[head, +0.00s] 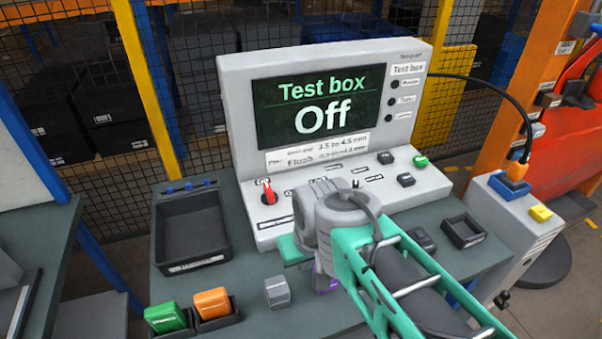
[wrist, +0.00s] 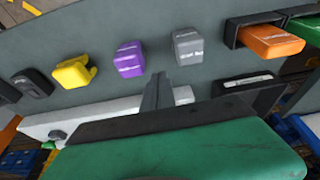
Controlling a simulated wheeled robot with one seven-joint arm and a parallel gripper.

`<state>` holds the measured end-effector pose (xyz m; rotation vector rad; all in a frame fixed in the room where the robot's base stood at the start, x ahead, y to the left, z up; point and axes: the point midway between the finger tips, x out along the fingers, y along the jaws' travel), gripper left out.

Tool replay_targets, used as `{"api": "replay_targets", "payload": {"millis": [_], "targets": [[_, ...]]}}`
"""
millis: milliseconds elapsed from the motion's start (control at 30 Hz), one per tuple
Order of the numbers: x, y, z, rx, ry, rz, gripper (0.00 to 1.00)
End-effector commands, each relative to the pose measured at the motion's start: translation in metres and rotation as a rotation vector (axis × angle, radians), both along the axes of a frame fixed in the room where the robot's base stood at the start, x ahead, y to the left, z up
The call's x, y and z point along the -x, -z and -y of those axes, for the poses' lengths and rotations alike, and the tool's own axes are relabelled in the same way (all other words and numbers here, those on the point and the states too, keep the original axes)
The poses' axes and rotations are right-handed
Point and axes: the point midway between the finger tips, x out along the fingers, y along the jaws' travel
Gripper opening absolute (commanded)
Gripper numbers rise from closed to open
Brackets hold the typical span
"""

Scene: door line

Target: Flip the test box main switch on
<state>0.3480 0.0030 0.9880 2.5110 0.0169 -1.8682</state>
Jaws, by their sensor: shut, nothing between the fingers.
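The test box (head: 405,55) stands at the back of the bench, and its screen (head: 320,107) reads "Test box Off". In the wrist view my gripper (wrist: 159,78) is shut and empty, pointing over the bench. The pale lower edge of the box (wrist: 85,122) shows behind the fingers there. The red lever is not visible in the wrist view.
An empty black tray (head: 192,228) lies left of the box. Green (head: 166,318) and orange (head: 212,303) blocks sit in holders at the front. Grey (head: 277,291), purple (wrist: 130,58) and yellow (wrist: 75,73) blocks stand along the bench. A grey side box (head: 515,225) with a cable is at right.

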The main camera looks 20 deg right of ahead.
Motion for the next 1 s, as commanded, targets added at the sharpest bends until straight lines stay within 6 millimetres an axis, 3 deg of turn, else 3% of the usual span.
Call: {"api": "replay_targets", "payload": {"millis": [367,467,567,600,733,800,900,1000], "targets": [[-0.007,-0.004,0.000,-0.010,0.000,0.002,0.00],[-0.038,-0.017,0.001,-0.055,-0.005,0.007,0.00],[-0.095,-0.035,0.008,-0.144,-0.029,0.022,0.00],[-0.121,-0.040,0.016,-0.187,-0.039,0.032,0.00],[-0.187,-0.048,0.058,-0.322,-0.085,0.075,0.00],[-0.206,-0.046,0.084,-0.381,-0.107,0.098,0.00],[-0.218,-0.043,0.111,-0.436,-0.135,0.125,0.00],[-0.221,-0.042,0.123,-0.460,-0.153,0.137,0.00]]}}
